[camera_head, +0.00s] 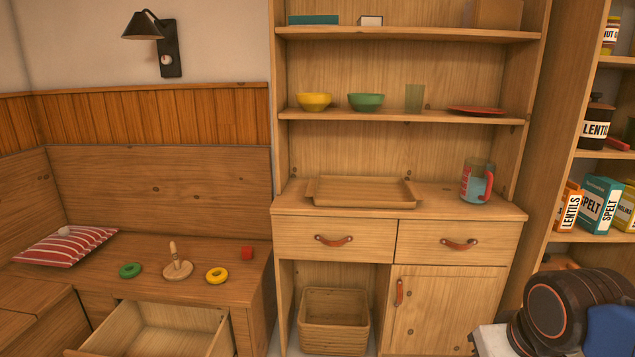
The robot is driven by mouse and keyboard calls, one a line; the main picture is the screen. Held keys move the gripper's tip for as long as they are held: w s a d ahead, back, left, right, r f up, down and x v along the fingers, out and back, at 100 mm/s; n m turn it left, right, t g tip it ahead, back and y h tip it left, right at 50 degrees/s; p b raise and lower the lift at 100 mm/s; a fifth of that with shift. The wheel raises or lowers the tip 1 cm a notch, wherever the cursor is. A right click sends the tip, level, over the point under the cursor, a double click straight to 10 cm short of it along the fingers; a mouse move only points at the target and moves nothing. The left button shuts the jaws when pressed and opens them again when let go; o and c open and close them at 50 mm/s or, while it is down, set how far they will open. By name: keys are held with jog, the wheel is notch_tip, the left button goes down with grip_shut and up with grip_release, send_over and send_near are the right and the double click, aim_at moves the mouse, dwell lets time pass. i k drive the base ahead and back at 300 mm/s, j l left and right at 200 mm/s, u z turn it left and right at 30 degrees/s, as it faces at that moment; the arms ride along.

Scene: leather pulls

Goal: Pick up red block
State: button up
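A small red block (247,253) sits on the wooden bench (150,249) at the left, near the bench's right end. It lies to the right of a yellow ring (217,275) and a wooden peg stand (177,266). Nothing touches the block or covers it. Dark links of my own arm show at the lower right, far from the block. My gripper's fingers are not in view.
A green ring (130,270) and a striped cushion (66,244) lie on the bench. An open, empty-looking drawer (165,332) juts out below it.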

aim_at(247, 251)
jog(key=u, duration=1.6)
jog(key=i+l, duration=1.45)
jog(key=l, duration=0.25)
